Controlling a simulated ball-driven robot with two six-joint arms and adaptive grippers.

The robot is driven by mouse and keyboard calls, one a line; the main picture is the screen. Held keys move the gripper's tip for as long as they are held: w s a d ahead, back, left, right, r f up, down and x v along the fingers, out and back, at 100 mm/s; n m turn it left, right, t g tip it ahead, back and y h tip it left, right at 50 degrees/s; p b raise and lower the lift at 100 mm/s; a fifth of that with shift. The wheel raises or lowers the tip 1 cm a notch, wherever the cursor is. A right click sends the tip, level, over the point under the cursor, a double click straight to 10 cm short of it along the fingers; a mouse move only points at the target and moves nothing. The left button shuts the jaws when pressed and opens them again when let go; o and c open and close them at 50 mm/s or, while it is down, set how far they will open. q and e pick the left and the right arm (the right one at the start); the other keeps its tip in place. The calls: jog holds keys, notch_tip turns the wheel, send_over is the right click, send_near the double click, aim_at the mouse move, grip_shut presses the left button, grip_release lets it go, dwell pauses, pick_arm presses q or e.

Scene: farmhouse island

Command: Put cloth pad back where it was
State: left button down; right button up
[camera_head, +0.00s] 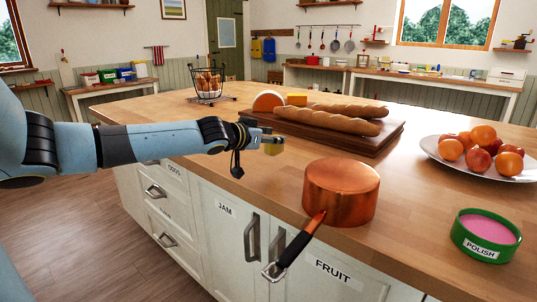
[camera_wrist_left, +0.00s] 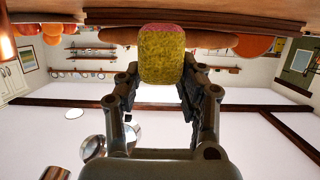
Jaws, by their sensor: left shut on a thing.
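The cloth pad (camera_head: 273,148) is a small yellow block in the head view. In the left wrist view the pad (camera_wrist_left: 162,55) shows rough yellow sides and a pink end. My left gripper (camera_head: 268,139) is shut on it, with a finger on either side. The pad is over the wooden island top, left of and behind the copper pot; I cannot tell whether it touches the wood. A green tin (camera_head: 484,238) labelled POLISH, with a pink filling, stands open at the front right. My right gripper is not in view.
The copper pot (camera_head: 341,190) has its handle sticking out over the front edge. Behind the pad is a board (camera_head: 375,142) with baguettes (camera_head: 327,122) and cheese. A fruit plate (camera_head: 443,158) stands right, a wire egg basket (camera_head: 208,85) back left. Wood between pot and tin is clear.

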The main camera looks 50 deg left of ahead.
aim_at(264, 153)
pick_arm(q)
jog(key=shift+s+a+f, duration=0.15)
jog(key=shift+a+f, duration=0.15)
jog(key=shift+a, duration=0.1)
jog(key=shift+a+f, duration=0.1)
jog(key=shift+f, duration=0.2)
notch_tip(264, 153, down, 4)
jog(key=shift+r+b, duration=0.25)
jog(key=shift+b, duration=0.75)
jog(key=c, duration=0.8)
grip_release()
jog(key=shift+f, duration=0.15)
